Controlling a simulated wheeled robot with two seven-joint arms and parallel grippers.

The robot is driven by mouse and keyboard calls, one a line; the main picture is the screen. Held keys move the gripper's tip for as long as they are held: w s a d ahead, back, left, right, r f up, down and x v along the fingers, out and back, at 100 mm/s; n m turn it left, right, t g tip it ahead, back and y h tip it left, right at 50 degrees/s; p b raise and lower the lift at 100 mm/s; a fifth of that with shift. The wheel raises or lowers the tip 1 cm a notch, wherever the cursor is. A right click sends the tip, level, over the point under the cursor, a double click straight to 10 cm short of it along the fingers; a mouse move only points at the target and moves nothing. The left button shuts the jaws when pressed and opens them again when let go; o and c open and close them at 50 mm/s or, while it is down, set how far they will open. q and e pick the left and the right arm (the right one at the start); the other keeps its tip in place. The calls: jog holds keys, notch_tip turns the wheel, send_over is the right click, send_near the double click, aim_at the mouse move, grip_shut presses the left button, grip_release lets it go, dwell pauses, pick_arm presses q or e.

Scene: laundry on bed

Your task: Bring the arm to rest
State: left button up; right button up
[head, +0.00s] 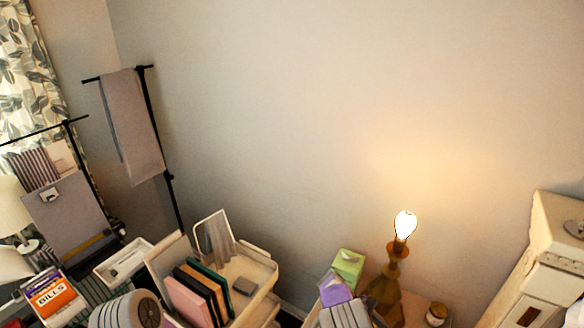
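Neither of my grippers shows in the head view. Grey rounded parts, which look like links of my arms, stand at the bottom edge, one at the lower left and one right of the middle. Their lower ends are cut off by the picture's edge, so I cannot see the hands or what they hold.
A white cart (262,273) with upright folders (195,295) stands at lower left, near a rack with a grey towel (133,125). A lit lamp (396,262), a green tissue box (347,266) and a purple box (335,288) stand at lower right, beside a cream cabinet (545,275).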

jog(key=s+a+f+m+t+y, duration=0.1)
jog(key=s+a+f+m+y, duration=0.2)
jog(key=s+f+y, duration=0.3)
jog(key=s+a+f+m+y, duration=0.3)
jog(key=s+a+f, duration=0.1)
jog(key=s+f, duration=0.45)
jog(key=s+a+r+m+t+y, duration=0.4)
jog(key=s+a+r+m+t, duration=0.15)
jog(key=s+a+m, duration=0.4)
pick_arm(q)
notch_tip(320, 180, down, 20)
jog(key=b, duration=2)
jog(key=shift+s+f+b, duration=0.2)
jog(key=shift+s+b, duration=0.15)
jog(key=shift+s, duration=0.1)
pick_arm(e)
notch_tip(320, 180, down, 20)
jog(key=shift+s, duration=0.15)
